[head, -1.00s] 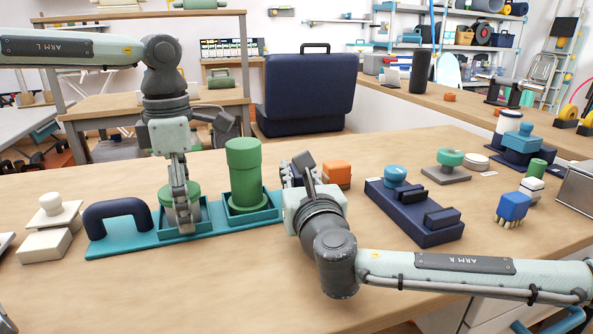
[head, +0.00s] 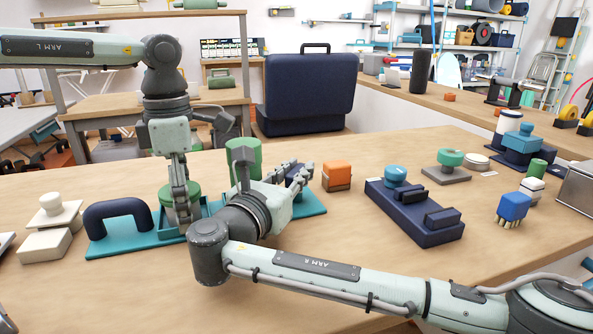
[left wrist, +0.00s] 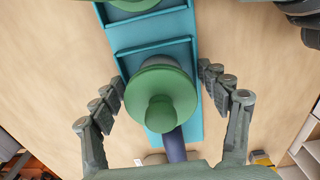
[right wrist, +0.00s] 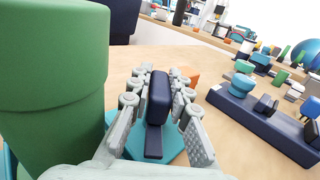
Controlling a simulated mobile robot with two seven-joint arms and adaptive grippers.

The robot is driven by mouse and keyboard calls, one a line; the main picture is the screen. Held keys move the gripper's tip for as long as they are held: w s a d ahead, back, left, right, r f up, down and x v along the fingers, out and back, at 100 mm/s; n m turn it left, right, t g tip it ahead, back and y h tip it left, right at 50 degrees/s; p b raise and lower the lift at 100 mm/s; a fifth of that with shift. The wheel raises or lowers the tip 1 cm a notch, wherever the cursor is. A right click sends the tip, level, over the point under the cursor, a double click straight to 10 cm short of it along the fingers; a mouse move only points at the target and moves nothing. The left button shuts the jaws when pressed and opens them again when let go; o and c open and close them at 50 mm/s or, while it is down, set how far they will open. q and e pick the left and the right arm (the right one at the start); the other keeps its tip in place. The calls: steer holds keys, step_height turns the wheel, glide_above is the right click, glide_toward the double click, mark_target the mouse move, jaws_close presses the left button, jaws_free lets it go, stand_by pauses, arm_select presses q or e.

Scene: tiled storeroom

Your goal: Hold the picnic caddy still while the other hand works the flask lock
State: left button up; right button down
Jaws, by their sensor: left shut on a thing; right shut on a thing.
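The teal picnic caddy (head: 140,239) lies on the table with a dark blue arched handle (head: 118,211) at its left end. A green-lidded jar (head: 167,195) and a tall green flask (head: 243,150) stand in its compartments; my right arm partly hides the flask. My left gripper (head: 181,205) points down with its fingers on both sides of the jar; its exact contact is unclear.
An orange block (head: 337,176) stands just right of the caddy. White blocks (head: 44,245) lie left of the handle. The table's front middle is clear.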

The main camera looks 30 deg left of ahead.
steer(key=shift+d, duration=0.1)
stand_by(0.3)
steer(key=c, duration=1.4)
jaws_free()
